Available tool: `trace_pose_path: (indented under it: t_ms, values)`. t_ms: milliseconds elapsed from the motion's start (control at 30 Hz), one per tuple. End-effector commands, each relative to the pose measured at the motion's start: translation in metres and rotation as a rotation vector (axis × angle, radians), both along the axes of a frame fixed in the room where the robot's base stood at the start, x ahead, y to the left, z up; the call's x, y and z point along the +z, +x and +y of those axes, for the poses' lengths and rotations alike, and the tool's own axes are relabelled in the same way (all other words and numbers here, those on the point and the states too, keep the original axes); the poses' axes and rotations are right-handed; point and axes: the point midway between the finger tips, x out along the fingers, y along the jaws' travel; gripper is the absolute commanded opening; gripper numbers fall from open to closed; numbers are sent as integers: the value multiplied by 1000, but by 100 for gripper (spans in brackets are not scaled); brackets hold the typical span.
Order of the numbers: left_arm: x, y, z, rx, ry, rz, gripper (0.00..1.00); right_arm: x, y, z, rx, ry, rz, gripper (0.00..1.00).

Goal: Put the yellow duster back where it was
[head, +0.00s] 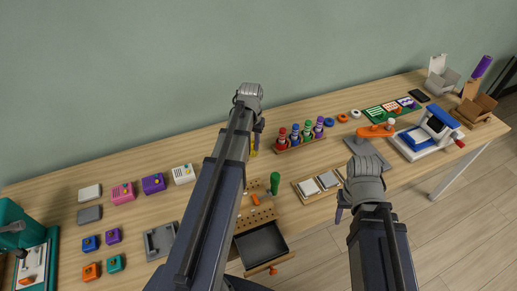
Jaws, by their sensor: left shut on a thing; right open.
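My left gripper (259,128) is shut above the back middle of the table, with a small strip of yellow (254,148) showing just below it. This strip looks like the yellow duster, mostly hidden behind my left arm. A wooden block with holes (262,213) stands just right of that arm, with a green peg-like thing (275,183) upright at its back and a small orange piece (255,200) on it. My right gripper (341,208) is open and empty, over the table's front edge, right of the block.
An open dark drawer (262,243) juts out below the block. A rack of coloured bottles (300,137) stands behind, and a tray with two light pads (319,184) lies right. Several coloured boxes (154,183) fill the left. A blue-and-white machine (428,135) stands right.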

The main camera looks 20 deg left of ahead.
Motion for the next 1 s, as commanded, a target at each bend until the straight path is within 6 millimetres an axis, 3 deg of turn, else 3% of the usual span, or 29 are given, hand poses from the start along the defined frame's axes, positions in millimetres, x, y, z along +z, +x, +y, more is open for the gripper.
trace_pose_path:
  t_ms: [100,400,733,1000]
  values:
    - [0,30,3,-62,0,0,0,0,0,0,0,0,0,50]
    - [1,85,5,-212,0,0,0,1,0,0,0,0,0,50]
    - [-3,91,4,-240,0,0,0,-3,0,0,0,0,0,50]
    - [-38,91,4,-238,0,0,0,-38,0,0,0,0,0,50]
